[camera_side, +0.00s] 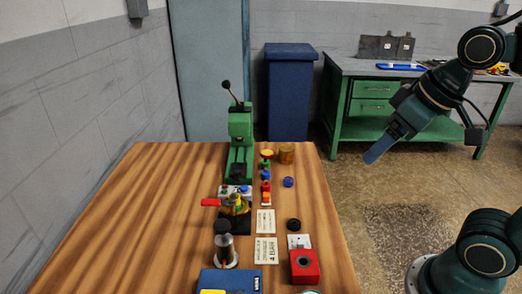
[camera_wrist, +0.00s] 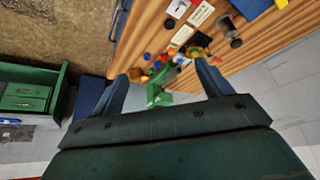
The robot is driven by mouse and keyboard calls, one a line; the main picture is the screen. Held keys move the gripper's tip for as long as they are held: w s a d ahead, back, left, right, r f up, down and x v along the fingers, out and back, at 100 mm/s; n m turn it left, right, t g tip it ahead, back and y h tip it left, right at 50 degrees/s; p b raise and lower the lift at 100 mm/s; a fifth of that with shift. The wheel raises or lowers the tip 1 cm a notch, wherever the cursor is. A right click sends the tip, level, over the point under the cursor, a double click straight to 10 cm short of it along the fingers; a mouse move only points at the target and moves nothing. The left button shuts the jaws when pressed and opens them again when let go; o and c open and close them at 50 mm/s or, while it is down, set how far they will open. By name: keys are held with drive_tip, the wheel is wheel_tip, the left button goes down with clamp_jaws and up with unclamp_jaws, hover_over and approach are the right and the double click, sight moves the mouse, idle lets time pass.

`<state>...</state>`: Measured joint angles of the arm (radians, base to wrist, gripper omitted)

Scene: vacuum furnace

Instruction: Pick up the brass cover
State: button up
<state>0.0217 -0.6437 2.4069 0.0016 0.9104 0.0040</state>
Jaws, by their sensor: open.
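A short brass-coloured cylinder (camera_side: 286,154), which looks like the brass cover, stands near the far right edge of the wooden table. In the wrist view a small brownish shape (camera_wrist: 136,73) near the table edge appears to be it. My gripper (camera_side: 374,154) is raised in the air to the right of the table, well apart from the cylinder. In the wrist view my gripper (camera_wrist: 163,72) has its two fingers spread wide with nothing held between them.
A green press (camera_side: 240,140) stands left of the cylinder. Small coloured parts, including a blue cap (camera_side: 288,182), lie close by. A red-handled valve (camera_side: 236,202), paper labels (camera_side: 265,222) and a red block (camera_side: 304,266) are nearer. The table's left side is clear.

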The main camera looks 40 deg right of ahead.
drive_tip(key=w+d+r+m+g, duration=0.1)
drive_tip(key=w+d, duration=0.1)
drive_tip(key=w, duration=0.4)
drive_tip(key=w+d+r, duration=0.1)
drive_tip(key=w+r, duration=0.1)
drive_tip(key=w, duration=0.3)
drive_tip(key=m+g, duration=0.3)
hover_over(287, 147)
drive_tip(key=s, duration=0.2)
wheel_tip(287, 147, down, 17)
drive_tip(key=shift+w+a+h, duration=0.2)
drive_tip(key=shift+a+h, duration=0.1)
drive_tip(key=shift+a, duration=0.1)
drive_tip(key=shift+f, duration=0.15)
drive_tip(key=shift+w+d+f, duration=0.1)
drive_tip(key=shift+w+f, duration=0.1)
drive_tip(key=shift+f, duration=1.2)
drive_tip(key=shift+w+d+f, duration=0.1)
drive_tip(key=shift+w+f, duration=0.05)
drive_tip(key=shift+f, duration=1.2)
drive_tip(key=shift+w+f, duration=0.2)
drive_tip(key=shift+f, duration=1.2)
drive_tip(key=shift+w+d+f, duration=0.1)
drive_tip(key=shift+w+f, duration=0.1)
drive_tip(key=shift+f, duration=1.1)
drive_tip(key=shift+w+d+f, duration=0.1)
drive_tip(key=shift+w+f, duration=0.05)
drive_tip(key=shift+f, duration=1.15)
